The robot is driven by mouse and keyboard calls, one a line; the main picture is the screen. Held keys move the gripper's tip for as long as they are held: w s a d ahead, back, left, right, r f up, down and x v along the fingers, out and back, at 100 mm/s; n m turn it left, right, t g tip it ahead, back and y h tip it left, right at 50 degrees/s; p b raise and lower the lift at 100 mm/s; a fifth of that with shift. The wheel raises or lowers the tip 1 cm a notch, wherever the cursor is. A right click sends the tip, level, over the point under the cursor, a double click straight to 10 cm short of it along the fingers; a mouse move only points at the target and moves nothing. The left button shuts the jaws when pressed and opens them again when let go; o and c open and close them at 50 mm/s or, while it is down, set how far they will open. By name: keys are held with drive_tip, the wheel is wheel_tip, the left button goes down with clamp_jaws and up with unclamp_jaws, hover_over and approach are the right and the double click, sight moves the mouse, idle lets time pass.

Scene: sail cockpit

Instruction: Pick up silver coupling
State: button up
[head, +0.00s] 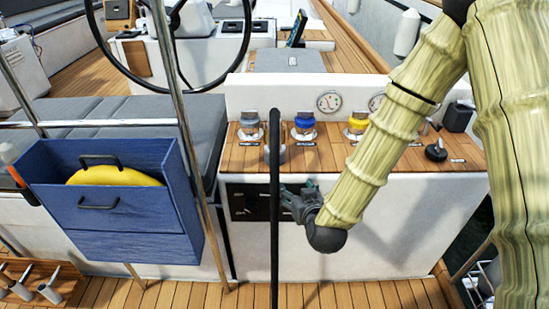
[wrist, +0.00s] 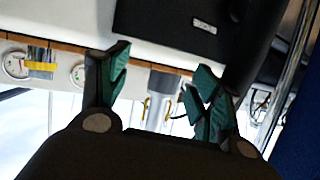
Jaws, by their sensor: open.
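The fingers are apart, with nothing visibly held. In the head view my gripper (head: 299,192) is in front of the console's dark front panel, below the wooden top. A small grey piece (head: 268,153) near the front edge of that top is partly behind a black pole; it may be the same coupling.
The wooden top (head: 325,157) also bears a grey-topped fitting (head: 249,121), a blue one (head: 304,122) and a yellow one (head: 357,123). A black upright pole (head: 274,220) stands left of my gripper. A blue box (head: 130,215) with a yellow item is farther left.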

sight(276, 135)
drive_tip(key=w+a+r+t+b, duration=0.1)
drive_tip(key=w+r, duration=0.2)
drive_tip(key=w+a+r+t+b, duration=0.2)
drive_tip(key=w+r, duration=0.1)
drive_tip(key=w+a+r+t+b, duration=0.1)
drive_tip(key=w+r+b, duration=0.1)
drive_tip(key=w+r, duration=0.2)
drive_tip(key=shift+a+r, duration=0.1)
drive_tip(key=shift+a, duration=0.2)
drive_tip(key=shift+w+a+r+b, duration=0.15)
drive_tip(key=shift+w+a, duration=0.15)
drive_tip(key=shift+w, duration=0.55)
drive_tip(key=shift+w+a+f+b, duration=0.15)
drive_tip(key=shift+w+a, duration=0.15)
drive_tip(key=shift+w, duration=0.6)
drive_tip(key=shift+w+a+r+b, duration=0.15)
drive_tip(key=shift+w+a, duration=0.15)
drive_tip(key=shift+w, duration=0.55)
drive_tip(key=shift+c, duration=0.4)
clamp_jaws()
